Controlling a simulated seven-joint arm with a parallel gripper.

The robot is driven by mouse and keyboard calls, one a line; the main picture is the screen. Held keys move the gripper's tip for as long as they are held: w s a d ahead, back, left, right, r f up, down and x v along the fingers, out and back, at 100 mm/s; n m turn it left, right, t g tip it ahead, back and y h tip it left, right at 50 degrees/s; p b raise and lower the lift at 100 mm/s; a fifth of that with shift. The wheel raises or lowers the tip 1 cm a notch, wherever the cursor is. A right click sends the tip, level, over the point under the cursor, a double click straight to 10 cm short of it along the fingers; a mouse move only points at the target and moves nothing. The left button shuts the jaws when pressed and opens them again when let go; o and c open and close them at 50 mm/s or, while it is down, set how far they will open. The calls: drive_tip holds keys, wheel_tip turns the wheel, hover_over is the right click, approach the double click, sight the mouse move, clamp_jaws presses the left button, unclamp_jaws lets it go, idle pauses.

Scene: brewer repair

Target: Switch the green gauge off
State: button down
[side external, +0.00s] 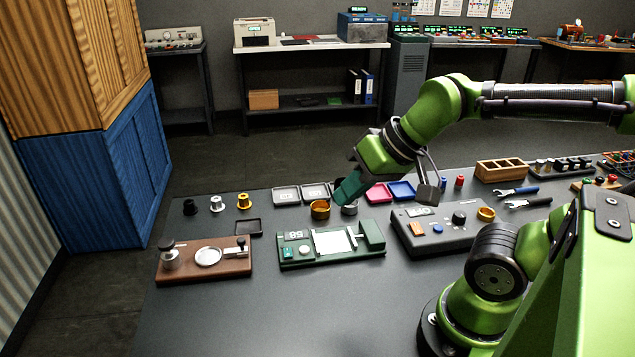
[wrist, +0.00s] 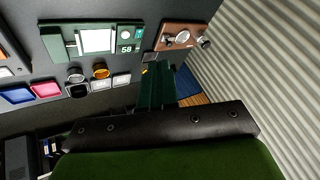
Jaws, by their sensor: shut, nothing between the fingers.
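The green gauge (side external: 330,245) lies on the dark table, in the middle of the side external view. Its small display (side external: 293,236) reads 58, seen upside down there. Near its left end are a teal button (side external: 288,253) and a round pale knob (side external: 304,250). A white plate sits in its middle. In the wrist view the green gauge (wrist: 61,46) is at the upper left, and its display (wrist: 126,49) reads 58. My gripper (side external: 340,199) is shut and empty, above the table behind the gauge and apart from it. Its green fingers (wrist: 158,66) show in the wrist view.
A brown wooden device (side external: 225,268) stands left of the gauge, and a grey device (side external: 460,241) stands right. A gold cup (side external: 320,210) and a grey cup (side external: 349,208) stand behind it, with shallow trays beyond. The table in front of the gauge is clear.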

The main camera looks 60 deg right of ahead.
drive_tip(key=w+d+f+m+g, duration=0.1)
drive_tip(key=w+f+m+g, duration=0.4)
drive_tip(key=w, duration=0.4)
drive_tip(key=m+g+h, duration=0.1)
drive_tip(key=m+g, duration=0.1)
drive_tip(key=m, duration=1)
hover_over(288, 255)
drive_tip(key=w+d, duration=0.1)
wheel_tip(288, 255, down, 3)
drive_tip(key=shift+w+d+r+m+g, duration=0.15)
drive_tip(key=shift+r+m, duration=0.1)
drive_tip(key=shift+m, duration=0.75)
drive_tip(key=shift+w+d+r+m+g, duration=0.1)
drive_tip(key=shift+r+m, duration=0.15)
drive_tip(key=shift+m, duration=0.75)
drive_tip(key=shift+w+d+r+m+g, duration=0.15)
drive_tip(key=shift+r+m, duration=0.1)
drive_tip(key=shift+m, duration=0.75)
drive_tip(key=shift+s+a, duration=0.15)
drive_tip(key=f, duration=0.9)
drive_tip(key=s+a+f, duration=0.1)
drive_tip(key=f, duration=0.4)
drive_tip(key=shift+s+a, duration=0.1)
